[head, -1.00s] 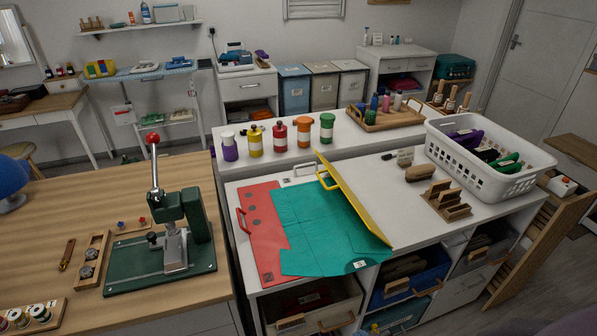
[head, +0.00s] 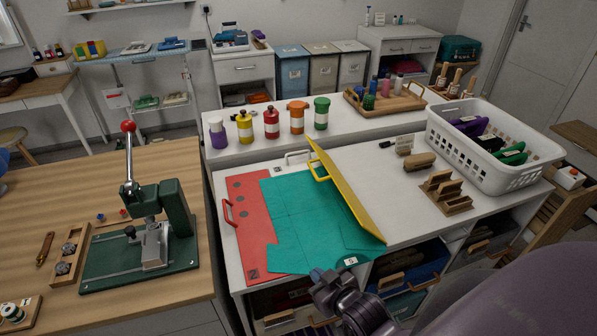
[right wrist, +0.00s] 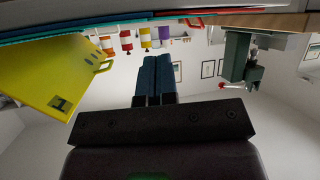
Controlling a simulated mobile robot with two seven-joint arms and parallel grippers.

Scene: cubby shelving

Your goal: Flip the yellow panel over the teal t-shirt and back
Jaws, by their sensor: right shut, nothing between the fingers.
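The t-shirt lies flat, partly over the red panel (head: 246,222) on the white counter. My right gripper (head: 320,276) is shut and empty at the counter's front edge, just in front of the shirt and apart from the yellow panel. In the right wrist view, its blue fingers (right wrist: 153,78) are together and the yellow panel (right wrist: 48,72) is at the left. My left gripper is not in view.
A white basket (head: 490,150) and a wooden holder (head: 446,193) stand on the counter to the right. Several coloured bottles (head: 271,122) line the raised shelf behind. A green press (head: 150,235) stands on the wooden table at left.

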